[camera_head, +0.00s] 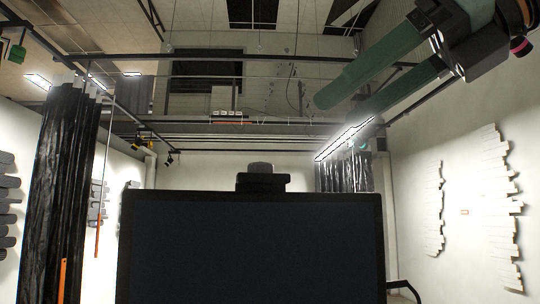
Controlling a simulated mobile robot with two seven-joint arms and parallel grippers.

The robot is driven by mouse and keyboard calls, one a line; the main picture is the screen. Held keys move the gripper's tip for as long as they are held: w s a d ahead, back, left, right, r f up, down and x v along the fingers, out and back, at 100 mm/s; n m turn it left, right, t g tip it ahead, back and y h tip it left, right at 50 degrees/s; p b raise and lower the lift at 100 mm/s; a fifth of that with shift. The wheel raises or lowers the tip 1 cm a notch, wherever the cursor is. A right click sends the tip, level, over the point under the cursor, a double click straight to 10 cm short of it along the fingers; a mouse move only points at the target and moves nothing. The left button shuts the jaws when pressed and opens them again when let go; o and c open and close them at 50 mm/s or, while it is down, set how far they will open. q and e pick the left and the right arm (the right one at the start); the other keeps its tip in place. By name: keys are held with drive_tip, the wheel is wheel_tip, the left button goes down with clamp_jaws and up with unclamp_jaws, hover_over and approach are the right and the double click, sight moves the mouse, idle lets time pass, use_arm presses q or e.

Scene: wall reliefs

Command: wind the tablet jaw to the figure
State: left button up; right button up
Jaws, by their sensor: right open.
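A large dark flat panel (250,250) with a thin black frame fills the lower middle of the view, face on. A black block-like fitting (262,180) sits on the middle of its top edge. I cannot tell whether either belongs to the tablet jaw, and I see no readable figure. My right gripper (337,108) is raised at the upper right, with two long green fingers apart and nothing between them. It shows above and to the right of the panel in the picture, and does not touch it. My left gripper is not in view.
Pale stepped reliefs (500,205) hang on the right wall, and grey ones (8,200) on the left. Dark glossy curtains (60,190) hang at the left, others (345,172) behind the panel's right side. Rails and lamps run overhead. A black curved bar (405,287) shows at the panel's lower right.

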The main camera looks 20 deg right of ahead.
sight(278, 174)
drive_tip(key=x, duration=1.1)
drive_tip(key=shift+c, duration=0.2)
clamp_jaws()
